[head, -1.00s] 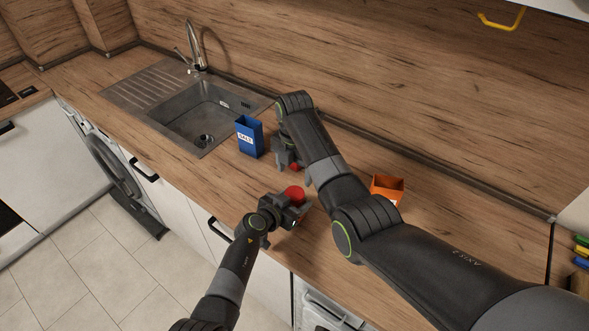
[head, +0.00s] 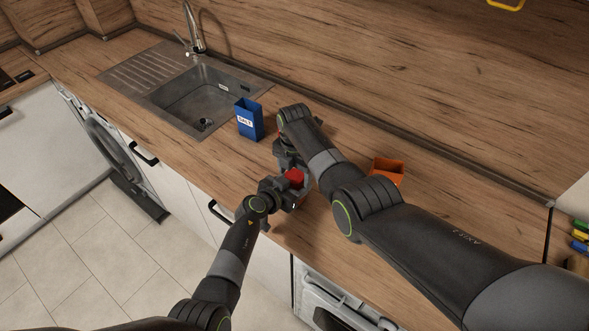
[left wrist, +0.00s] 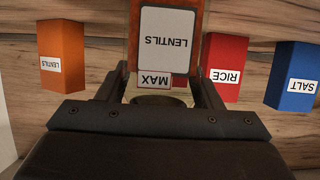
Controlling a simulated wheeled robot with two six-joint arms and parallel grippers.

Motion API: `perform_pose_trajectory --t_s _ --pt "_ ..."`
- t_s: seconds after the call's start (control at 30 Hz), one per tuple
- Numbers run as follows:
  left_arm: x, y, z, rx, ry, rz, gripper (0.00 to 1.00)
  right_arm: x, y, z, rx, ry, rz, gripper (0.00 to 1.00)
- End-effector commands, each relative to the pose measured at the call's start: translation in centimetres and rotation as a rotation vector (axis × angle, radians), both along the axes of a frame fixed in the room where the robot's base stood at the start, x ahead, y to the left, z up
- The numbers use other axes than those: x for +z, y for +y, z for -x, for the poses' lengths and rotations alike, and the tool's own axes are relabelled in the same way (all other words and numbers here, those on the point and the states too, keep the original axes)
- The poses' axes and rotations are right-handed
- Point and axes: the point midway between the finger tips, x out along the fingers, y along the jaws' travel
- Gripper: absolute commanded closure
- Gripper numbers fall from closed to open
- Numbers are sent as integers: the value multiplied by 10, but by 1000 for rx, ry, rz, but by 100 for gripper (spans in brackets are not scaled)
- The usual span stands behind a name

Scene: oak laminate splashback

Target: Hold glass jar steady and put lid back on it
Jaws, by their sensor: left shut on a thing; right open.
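In the left wrist view, upside down, the glass jar (left wrist: 165,40) with LENTILS and MAX labels stands between the fingers of my left gripper (left wrist: 160,97), shut on it. In the head view my left gripper (head: 292,189) is over the counter's front edge, with a red patch (head: 295,176) at its jaws; I cannot tell whether this is the lid or part of the jar. My right gripper (head: 289,160) is open, just behind and very close to it, partly hidden by its own arm. I cannot make out the lid for certain.
A blue SALT box (head: 250,121) stands left of my right gripper. An orange LENTILS box (head: 387,172) stands to the right, and a red RICE box (left wrist: 222,68) shows in the left wrist view. The sink (head: 200,100) lies behind left.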

Motion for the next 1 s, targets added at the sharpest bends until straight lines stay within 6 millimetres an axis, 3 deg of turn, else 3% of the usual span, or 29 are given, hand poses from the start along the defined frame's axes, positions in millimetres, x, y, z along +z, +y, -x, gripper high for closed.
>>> perform_pose_trajectory --t_s 0.17,0.5,0.53,0.67,1.0 --pt "0 0 0 0 0 0 100 0 0 0 0 0 0 32" --pt "0 0 0 0 0 0 100 0 0 0 0 1 1 76" --pt "0 0 0 0 0 0 100 0 0 0 0 1 1 48" --pt "0 0 0 0 0 0 100 0 0 0 0 1 1 31" --pt "0 0 0 0 0 0 100 4 0 0 0 -1 -1 28"
